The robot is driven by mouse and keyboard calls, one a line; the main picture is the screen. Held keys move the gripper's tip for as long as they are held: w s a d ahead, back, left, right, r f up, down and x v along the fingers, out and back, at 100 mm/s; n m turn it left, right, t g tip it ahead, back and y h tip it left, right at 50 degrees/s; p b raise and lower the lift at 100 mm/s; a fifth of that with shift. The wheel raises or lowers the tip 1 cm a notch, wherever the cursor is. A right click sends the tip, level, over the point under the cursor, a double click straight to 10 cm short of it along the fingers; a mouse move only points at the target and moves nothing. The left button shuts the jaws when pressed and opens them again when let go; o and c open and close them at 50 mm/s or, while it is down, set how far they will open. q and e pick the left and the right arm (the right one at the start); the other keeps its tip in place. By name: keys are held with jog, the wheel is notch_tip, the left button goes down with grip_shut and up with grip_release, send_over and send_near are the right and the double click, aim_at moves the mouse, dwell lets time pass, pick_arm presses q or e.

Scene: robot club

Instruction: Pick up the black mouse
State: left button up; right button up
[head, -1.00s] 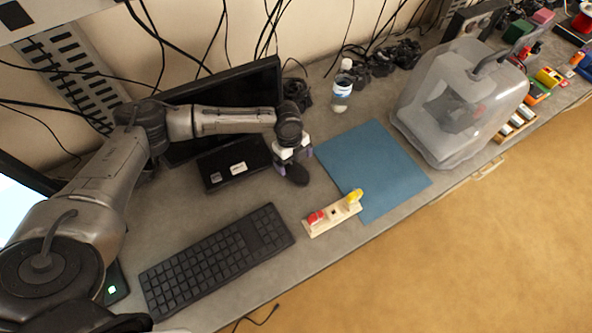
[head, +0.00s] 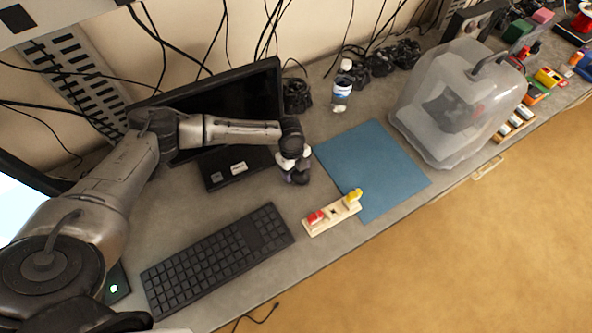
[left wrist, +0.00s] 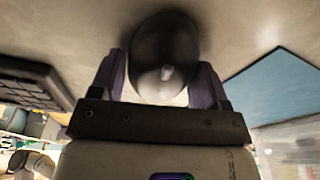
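The black mouse (left wrist: 165,50) is a dark rounded shape with a small light wheel, on the grey desk. In the left wrist view it sits between the two purple fingers of my left gripper (left wrist: 161,72). The fingers are spread wide, one on each side, very close to the mouse; firm contact cannot be made out. In the head view my left gripper (head: 292,170) is low over the desk at the left edge of the blue mat, and the mouse is mostly hidden under it. My right gripper is not in view.
A black keyboard (head: 218,258) lies in front, with a wooden block with red and yellow parts (head: 332,216) to its right. A monitor (head: 235,100) stands behind.

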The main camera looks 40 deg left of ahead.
pick_arm(q)
jog(key=c, duration=0.5)
jog(key=shift+r, duration=0.1)
